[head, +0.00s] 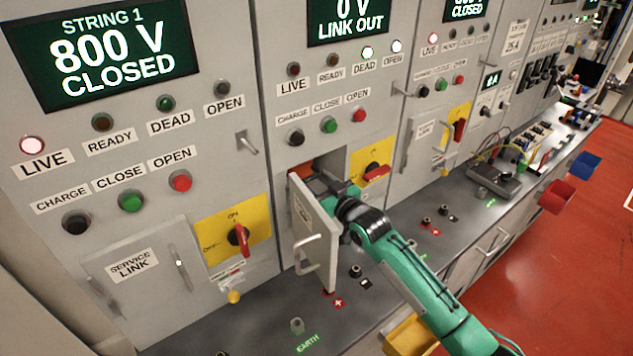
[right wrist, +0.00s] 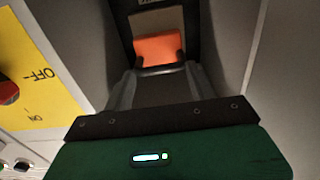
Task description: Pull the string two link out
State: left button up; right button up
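The string two panel's display (head: 347,15) reads 0 V, LINK OUT. Its service link door (head: 312,235) stands swung open below. An orange link (head: 301,169) shows at the mouth of the compartment behind the door. My right gripper (head: 318,181) reaches into that opening. In the right wrist view the orange link (right wrist: 160,47) sits between the tips of the right gripper (right wrist: 162,69), which appear closed against its sides. The far end of the link is hidden. My left gripper is not in view.
A yellow plate with a red rotary switch (head: 376,172) is right of the opening. String 1's panel (head: 130,262) is closed at left and reads 800 V. The grey bench (head: 420,205) below carries terminals. Red and blue bins (head: 557,196) hang off its front.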

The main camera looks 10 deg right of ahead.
jog(key=o, duration=0.3)
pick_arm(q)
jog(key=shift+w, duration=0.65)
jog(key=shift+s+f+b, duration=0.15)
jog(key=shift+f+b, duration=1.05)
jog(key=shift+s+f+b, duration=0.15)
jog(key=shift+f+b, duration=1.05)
pick_arm(e)
jog(key=shift+v, duration=6.95)
jog(key=shift+f, duration=0.1)
